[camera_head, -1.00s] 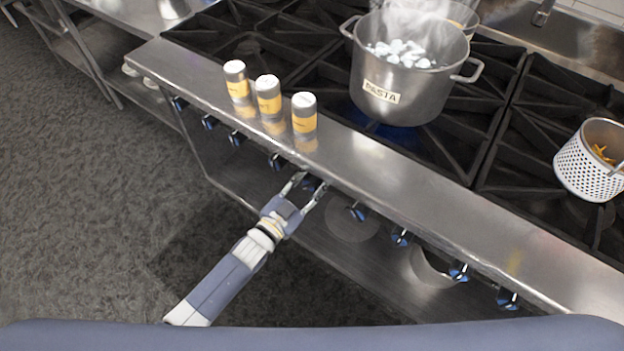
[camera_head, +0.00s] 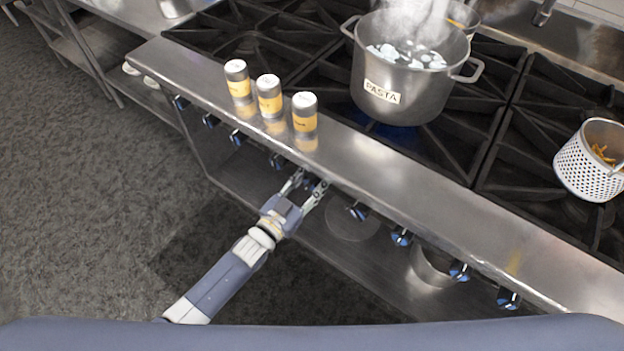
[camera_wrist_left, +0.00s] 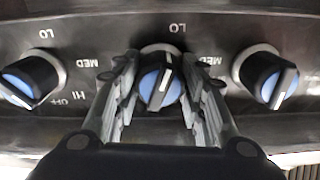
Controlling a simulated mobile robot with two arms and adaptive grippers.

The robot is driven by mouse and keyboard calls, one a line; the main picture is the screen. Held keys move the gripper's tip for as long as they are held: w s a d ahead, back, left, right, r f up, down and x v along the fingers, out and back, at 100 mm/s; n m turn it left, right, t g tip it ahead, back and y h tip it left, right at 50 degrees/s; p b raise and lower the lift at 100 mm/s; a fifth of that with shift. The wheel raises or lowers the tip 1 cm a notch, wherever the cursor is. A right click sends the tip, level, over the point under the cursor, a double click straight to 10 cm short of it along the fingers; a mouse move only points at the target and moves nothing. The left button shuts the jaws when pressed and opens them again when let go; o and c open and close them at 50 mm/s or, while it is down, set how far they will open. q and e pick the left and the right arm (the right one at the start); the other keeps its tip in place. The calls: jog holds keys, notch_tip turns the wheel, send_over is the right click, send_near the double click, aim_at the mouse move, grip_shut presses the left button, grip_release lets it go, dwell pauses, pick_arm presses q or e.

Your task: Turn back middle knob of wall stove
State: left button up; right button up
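The wall stove's front panel carries a row of black knobs with blue faces. My left gripper (camera_head: 309,182) is at the knob near the middle of the row. In the left wrist view, its two fingers (camera_wrist_left: 160,90) stand apart, one on each side of that middle knob (camera_wrist_left: 158,88). The knob's white line is nearly upright, leaning slightly. A narrow gap shows beside the knob, so I cannot tell whether the fingers touch it. Neighbouring knobs sit to the left (camera_wrist_left: 32,82) and right (camera_wrist_left: 268,80). My right gripper is not in view.
Three shakers (camera_head: 270,95) stand on the steel front ledge (camera_head: 390,178) above the knobs. A steaming pot labelled PASTA (camera_head: 412,85) sits on the grates, with a blue glow beneath. A perforated white basket (camera_head: 588,165) stands at right. Open floor (camera_head: 80,200) lies left.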

pick_arm(q)
jog(key=o, duration=0.4)
jog(key=v, duration=1.2)
jog(key=shift+f, duration=0.15)
